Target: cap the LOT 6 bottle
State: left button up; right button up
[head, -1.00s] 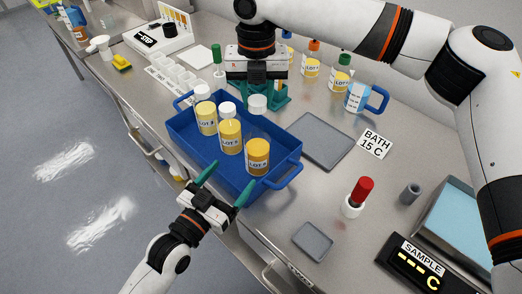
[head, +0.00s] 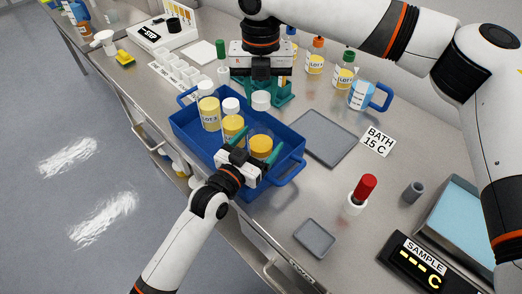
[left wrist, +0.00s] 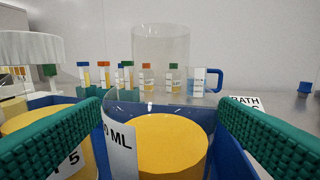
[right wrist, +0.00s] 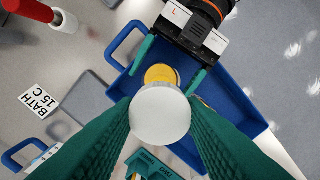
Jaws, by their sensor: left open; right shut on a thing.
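The LOT 6 bottle (head: 261,146), clear with yellow contents, stands at the right end of the blue tray (head: 186,130); its open neck shows in the left wrist view (left wrist: 160,60). My left gripper (head: 257,142) is open, its green fingers on either side of that bottle. My right gripper (head: 262,86) is shut on a white cap (head: 261,99), held above the tray; it also shows in the right wrist view (right wrist: 160,116), covering part of the yellow bottle. The cap and bottle look apart. The LOT 6 label is hidden in the head view.
Two other yellow bottles, the middle one (head: 233,127) and the left one (head: 209,114), stand in the tray under white caps. A green rack (head: 283,92) stands behind it. A grey mat (head: 325,137), a blue-handled jug (head: 364,95) and a red-topped item (head: 363,190) lie right.

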aim_at(260, 126)
pick_arm(q)
jog(key=shift+w+d, duration=0.15)
pick_arm(e)
jog(key=shift+s, duration=0.1)
pick_arm(q)
jog(key=shift+c, duration=0.3)
jog(key=c, duration=1.4)
pick_arm(e)
jog(key=shift+f, duration=2.45)
jog(key=shift+f, duration=0.1)
jog(key=shift+a+f, duration=0.1)
jog(key=shift+f, duration=0.7)
jog(key=shift+f, duration=0.55)
